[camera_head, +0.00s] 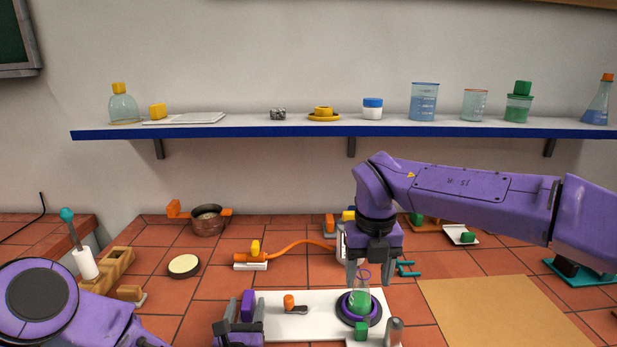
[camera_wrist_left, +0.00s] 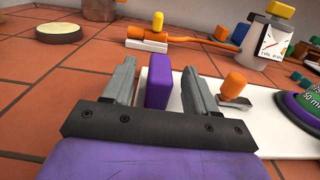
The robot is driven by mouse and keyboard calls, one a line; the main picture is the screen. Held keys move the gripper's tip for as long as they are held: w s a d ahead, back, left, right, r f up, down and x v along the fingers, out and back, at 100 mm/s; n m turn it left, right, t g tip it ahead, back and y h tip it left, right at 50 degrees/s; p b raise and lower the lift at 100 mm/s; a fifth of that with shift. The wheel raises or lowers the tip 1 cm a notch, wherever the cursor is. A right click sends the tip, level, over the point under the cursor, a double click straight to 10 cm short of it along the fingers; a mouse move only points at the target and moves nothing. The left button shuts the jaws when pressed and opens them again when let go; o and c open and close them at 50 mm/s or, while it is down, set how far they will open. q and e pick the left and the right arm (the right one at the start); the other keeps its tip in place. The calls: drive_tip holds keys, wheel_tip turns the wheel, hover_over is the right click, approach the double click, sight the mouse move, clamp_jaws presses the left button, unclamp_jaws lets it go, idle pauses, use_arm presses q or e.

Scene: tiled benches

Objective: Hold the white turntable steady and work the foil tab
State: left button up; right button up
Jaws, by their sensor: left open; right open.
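A white base plate (camera_head: 325,325) lies on the tiled bench. An upright purple block (camera_head: 248,304) stands at its left end, with an orange-knobbed lever (camera_head: 289,302) beside it. A dark purple round holder (camera_head: 345,309) at its right carries a flask (camera_head: 360,300) with green liquid. I cannot pick out a white turntable or foil tab for certain. My left gripper (camera_head: 240,322) is open, its fingers either side of the purple block (camera_wrist_left: 158,82); contact is unclear. My right gripper (camera_head: 362,272) is open just above the flask's neck, pointing down.
A green block (camera_head: 361,330) and a grey cone-shaped piece (camera_head: 394,332) are at the plate's front right. An orange hose (camera_head: 300,243) runs behind. A pot (camera_head: 207,220) and round cream disc (camera_head: 184,265) stand at left. A tan board (camera_head: 500,315) lies clear at right.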

use_arm(q)
drive_tip(key=shift+r+p, duration=2.05)
drive_tip(key=shift+r, duration=1.45)
drive_tip(key=o, duration=0.6)
drive_tip(key=shift+f, duration=0.1)
drive_tip(key=shift+c, duration=0.2)
drive_tip(key=shift+s, duration=0.1)
